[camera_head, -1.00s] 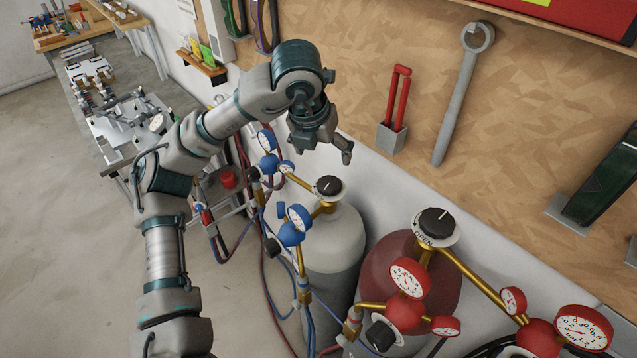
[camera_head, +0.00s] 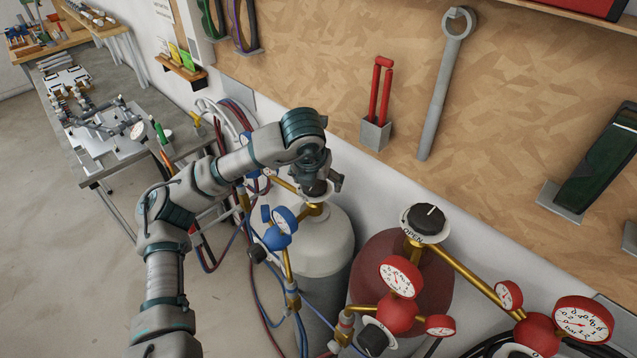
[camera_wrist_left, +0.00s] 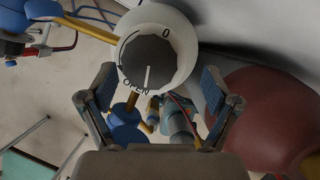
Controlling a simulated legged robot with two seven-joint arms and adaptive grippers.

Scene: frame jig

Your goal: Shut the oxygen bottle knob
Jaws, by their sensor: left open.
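The pale grey bottle (camera_head: 322,248) with blue gauges, which I take as the oxygen bottle, stands in front of the wall. Its dark round knob (camera_head: 316,190) is mostly hidden by my left gripper (camera_head: 322,185) in the head view. In the left wrist view the knob (camera_wrist_left: 148,62) sits on a white dial, its white line pointing down towards the word OPEN, with a 0 at the upper right. My left gripper (camera_wrist_left: 160,88) is open, its fingers spread to either side below the knob's centre. I cannot tell whether they touch it. My right gripper is not in view.
A dark red bottle (camera_head: 385,265) with its own OPEN knob (camera_head: 427,220) and red gauges (camera_head: 400,277) stands close on the right. Brass pipes and a blue gauge (camera_head: 284,219) crowd the grey bottle. A board with tools (camera_head: 446,85) is behind. A workbench (camera_head: 115,150) stands left.

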